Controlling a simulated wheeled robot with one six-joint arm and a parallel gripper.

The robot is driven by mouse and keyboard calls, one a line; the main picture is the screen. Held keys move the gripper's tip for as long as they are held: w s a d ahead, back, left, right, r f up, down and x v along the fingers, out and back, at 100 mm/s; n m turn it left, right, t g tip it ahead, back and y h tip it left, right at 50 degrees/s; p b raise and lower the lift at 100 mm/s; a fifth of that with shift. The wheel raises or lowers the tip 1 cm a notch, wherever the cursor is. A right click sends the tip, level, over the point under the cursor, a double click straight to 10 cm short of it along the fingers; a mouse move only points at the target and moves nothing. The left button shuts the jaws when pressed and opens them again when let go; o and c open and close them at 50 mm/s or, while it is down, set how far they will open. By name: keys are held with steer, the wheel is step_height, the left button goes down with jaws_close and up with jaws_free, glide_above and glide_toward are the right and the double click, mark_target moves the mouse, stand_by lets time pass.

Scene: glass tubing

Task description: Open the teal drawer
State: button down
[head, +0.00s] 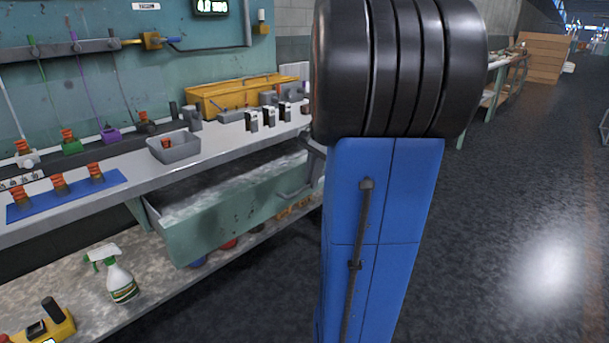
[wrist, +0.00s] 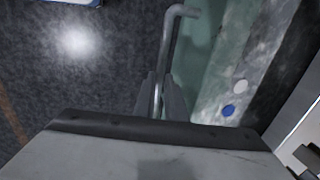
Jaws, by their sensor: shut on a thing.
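The teal drawer (head: 225,222) under the bench stands pulled out, with its grey mottled inside partly showing. Its grey bar handle (head: 296,188) is on the front, and my blue arm hides the drawer's right end. In the wrist view the handle (wrist: 170,32) runs down between the fingers of my gripper (wrist: 159,95), along the teal front (wrist: 196,62). My gripper is shut on the handle. In the head view my arm mostly hides the gripper.
A white disc (wrist: 240,86) and a blue disc (wrist: 228,110) lie behind the teal front. A grey bin (head: 173,147) stands on the bench top above. A spray bottle (head: 120,280) stands on the lower shelf. Dark floor (head: 500,230) at right is clear.

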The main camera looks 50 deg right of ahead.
steer(key=shift+s, duration=0.15)
steer(key=c, duration=1.8)
jaws_free()
steer(key=s+r, duration=0.1)
steer(key=r, duration=0.4)
steer(key=s+r, duration=0.1)
steer(key=r, duration=0.5)
steer(key=s+r, duration=0.1)
steer(key=r, duration=0.5)
steer(key=shift+s, duration=0.15)
